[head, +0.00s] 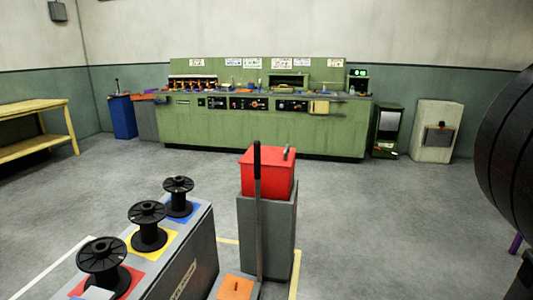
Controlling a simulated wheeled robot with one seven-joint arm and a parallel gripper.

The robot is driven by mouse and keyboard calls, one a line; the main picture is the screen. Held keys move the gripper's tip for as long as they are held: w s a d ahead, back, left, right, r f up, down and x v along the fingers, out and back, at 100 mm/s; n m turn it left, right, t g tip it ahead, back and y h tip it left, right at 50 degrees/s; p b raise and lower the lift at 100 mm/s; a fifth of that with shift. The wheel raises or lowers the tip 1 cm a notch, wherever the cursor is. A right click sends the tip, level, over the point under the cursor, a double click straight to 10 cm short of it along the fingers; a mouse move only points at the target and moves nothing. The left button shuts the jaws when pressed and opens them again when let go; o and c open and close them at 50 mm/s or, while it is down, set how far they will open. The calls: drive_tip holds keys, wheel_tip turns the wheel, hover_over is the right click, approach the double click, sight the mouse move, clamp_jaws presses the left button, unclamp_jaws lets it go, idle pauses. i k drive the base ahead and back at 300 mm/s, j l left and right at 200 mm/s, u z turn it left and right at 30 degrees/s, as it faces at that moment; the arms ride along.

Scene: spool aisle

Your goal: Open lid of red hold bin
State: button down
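The red hold bin (268,180) is a red box on a grey pedestal (268,235), a little right of the middle in the head view. Its lid (262,156) looks flat and shut on top. A small grey handle (287,152) sticks up at the lid's right side. A tall lever (258,200) with a black grip stands in front of the bin and hides a strip of its front. My gripper is not in view.
A grey stand (180,250) with black spools (148,222) on coloured squares stands at lower left. A large dark ribbed round object (510,150) fills the right edge. A green workbench (270,130) lines the back. Open floor (370,220) lies right of the bin.

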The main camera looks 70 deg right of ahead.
sight(271, 155)
drive_tip(key=z, duration=1.75)
drive_tip(key=i+l, duration=0.35)
drive_tip(key=i, duration=0.2)
drive_tip(key=i+l+u, duration=0.15)
drive_tip(key=i+l, duration=0.2)
drive_tip(key=i, duration=0.15)
